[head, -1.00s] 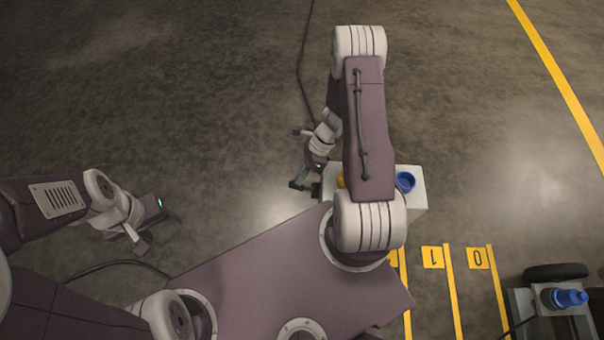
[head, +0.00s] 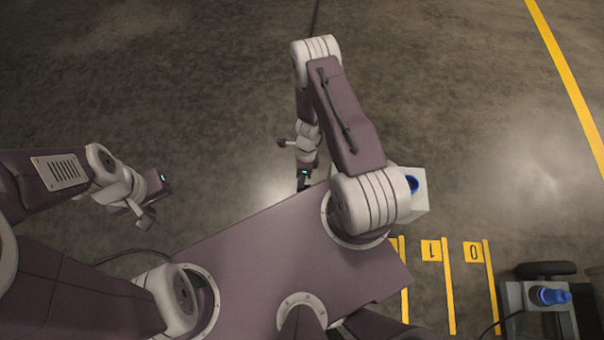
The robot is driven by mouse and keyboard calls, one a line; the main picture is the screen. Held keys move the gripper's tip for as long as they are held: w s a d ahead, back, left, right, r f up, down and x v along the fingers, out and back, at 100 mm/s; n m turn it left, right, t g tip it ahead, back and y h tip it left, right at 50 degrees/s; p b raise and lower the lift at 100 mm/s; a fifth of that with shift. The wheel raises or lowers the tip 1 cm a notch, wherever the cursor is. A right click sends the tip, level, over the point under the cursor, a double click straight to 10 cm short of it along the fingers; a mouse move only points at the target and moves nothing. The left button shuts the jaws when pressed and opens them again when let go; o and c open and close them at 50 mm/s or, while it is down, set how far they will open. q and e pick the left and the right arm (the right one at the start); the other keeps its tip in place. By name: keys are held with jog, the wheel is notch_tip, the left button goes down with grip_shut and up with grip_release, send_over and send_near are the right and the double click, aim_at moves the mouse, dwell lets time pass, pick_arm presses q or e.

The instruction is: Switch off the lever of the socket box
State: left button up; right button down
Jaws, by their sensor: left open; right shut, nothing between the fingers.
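The socket box (head: 420,192) is a pale grey box with a blue round socket (head: 412,184) on top. It stands on the floor right of centre, and my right arm covers its left part. Its lever cannot be seen. My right gripper (head: 303,185) is shut and empty, pointing down to the left of the box and apart from the visible part of it. My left gripper (head: 166,186) is open and empty, far to the left over bare floor.
A small wheeled stand (head: 540,300) with a blue plug (head: 553,296) is at the lower right. Yellow floor lines with number labels (head: 431,251) run below the box. A dark cable lies on the floor at the top. The floor ahead is clear.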

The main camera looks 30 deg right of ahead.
pick_arm(q)
jog(key=shift+s+f+b, duration=0.1)
jog(key=shift+f+b, duration=0.2)
jog(key=shift+f, duration=0.05)
pick_arm(e)
jog(key=f, duration=0.2)
jog(key=shift+w+a+f, duration=0.1)
jog(key=shift+a+f, duration=0.1)
jog(key=shift+f, duration=0.1)
jog(key=shift+s+f, duration=0.15)
jog(key=shift+s, duration=0.05)
